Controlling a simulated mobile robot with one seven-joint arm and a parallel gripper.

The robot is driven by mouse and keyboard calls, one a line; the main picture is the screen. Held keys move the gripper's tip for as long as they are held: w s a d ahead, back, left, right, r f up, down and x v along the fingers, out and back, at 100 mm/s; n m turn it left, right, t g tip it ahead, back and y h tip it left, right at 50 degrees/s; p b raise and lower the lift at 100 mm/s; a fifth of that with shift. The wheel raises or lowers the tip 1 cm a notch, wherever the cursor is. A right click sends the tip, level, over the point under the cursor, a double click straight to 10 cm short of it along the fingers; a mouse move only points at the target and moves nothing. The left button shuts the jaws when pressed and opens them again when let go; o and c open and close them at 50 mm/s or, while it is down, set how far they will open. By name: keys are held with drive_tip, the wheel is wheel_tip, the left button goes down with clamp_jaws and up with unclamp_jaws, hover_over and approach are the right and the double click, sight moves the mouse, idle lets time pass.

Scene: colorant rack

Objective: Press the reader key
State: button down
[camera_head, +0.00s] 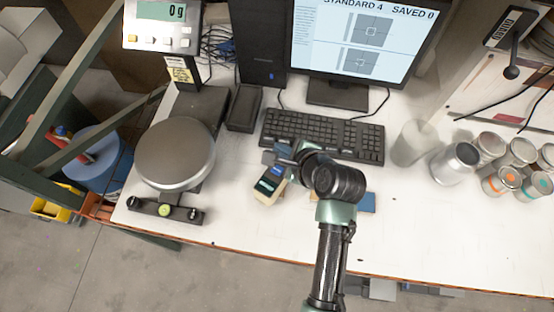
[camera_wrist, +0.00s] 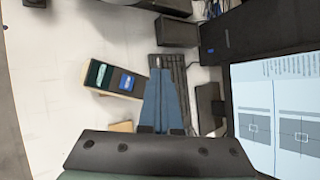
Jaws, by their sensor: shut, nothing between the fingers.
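The reader (camera_head: 270,184) is a small pale-bodied device with a dark top face, on the white bench in front of the keyboard. Its face carries a teal patch and a blue patch; I cannot tell for sure which is the key. In the wrist view the reader (camera_wrist: 115,80) lies just left of my fingers, with both patches clear. My gripper (camera_wrist: 160,70) is shut and empty, its two blue-grey fingers together. In the head view my gripper (camera_head: 284,158) is at the reader's upper right, partly hidden by my wrist. I see no contact between fingers and reader.
A black keyboard (camera_head: 322,134) lies behind the reader, below a monitor (camera_head: 357,36) reading "STANDARD 4 SAVED 0". A scale with a round pan (camera_head: 175,153) stands left; its display (camera_head: 162,11) reads 0 g. Several cans (camera_head: 455,163) stand right. A blue item (camera_head: 368,203) lies beside my arm.

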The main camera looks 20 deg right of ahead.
drive_tip(key=shift+f, duration=0.1)
drive_tip(key=b, duration=0.8)
hover_over(280, 172)
wheel_tip(280, 172, down, 7)
drive_tip(key=shift+s+f, duration=0.1)
drive_tip(key=shift+f+b, duration=0.5)
drive_tip(key=shift+f, duration=0.2)
drive_tip(key=shift+f, duration=0.15)
idle(1.1)
drive_tip(key=shift+f, duration=0.25)
drive_tip(key=shift+f, duration=0.4)
idle(0.5)
drive_tip(key=shift+r, duration=0.15)
drive_tip(key=shift+r+p, duration=0.7)
drive_tip(key=shift+p, duration=0.4)
